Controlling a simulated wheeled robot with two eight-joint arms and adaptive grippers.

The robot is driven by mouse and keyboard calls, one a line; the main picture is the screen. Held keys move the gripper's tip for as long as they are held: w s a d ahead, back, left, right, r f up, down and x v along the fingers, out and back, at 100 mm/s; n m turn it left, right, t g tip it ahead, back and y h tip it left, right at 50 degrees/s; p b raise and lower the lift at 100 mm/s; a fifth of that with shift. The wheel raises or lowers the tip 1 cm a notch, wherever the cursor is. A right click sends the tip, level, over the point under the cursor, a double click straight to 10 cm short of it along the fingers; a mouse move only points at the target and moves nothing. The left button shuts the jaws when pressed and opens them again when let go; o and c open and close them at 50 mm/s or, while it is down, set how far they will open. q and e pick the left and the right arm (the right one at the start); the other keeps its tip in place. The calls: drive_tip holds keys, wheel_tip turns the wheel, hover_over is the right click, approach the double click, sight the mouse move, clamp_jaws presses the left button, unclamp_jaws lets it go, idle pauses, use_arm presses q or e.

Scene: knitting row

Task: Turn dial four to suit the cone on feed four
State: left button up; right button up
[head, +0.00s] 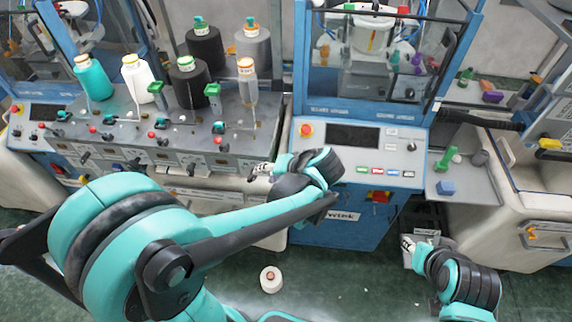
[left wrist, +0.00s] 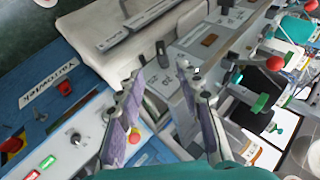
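A row of yarn cones stands on the grey feed machine (head: 120,130) in the head view. The front ones run teal, white, dark grey, then a slim pale cone (head: 247,82) with an orange-marked top at the right end. Black dials, one of them here (head: 190,168), line the machine's front edge. My left gripper (head: 256,172) is at the right end of this edge, by the last dial. In the left wrist view it (left wrist: 159,70) is open, with a dark knob (left wrist: 161,54) beyond and between the fingertips, apparently untouched. My right gripper (head: 408,244) is low at right; its opening is unclear.
A blue cabinet (head: 345,235) with a control panel (head: 405,135) stands right of the feed machine, close to my left arm. Red-topped levers and green clips rise above the feed panel. A loose white cone (head: 271,280) is on the green floor. A shelf (head: 470,190) is at right.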

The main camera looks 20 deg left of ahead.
use_arm(q)
drive_tip(key=b+x, duration=0.1)
drive_tip(key=x, duration=0.7)
drive_tip(key=shift+a+r, duration=0.2)
clamp_jaws()
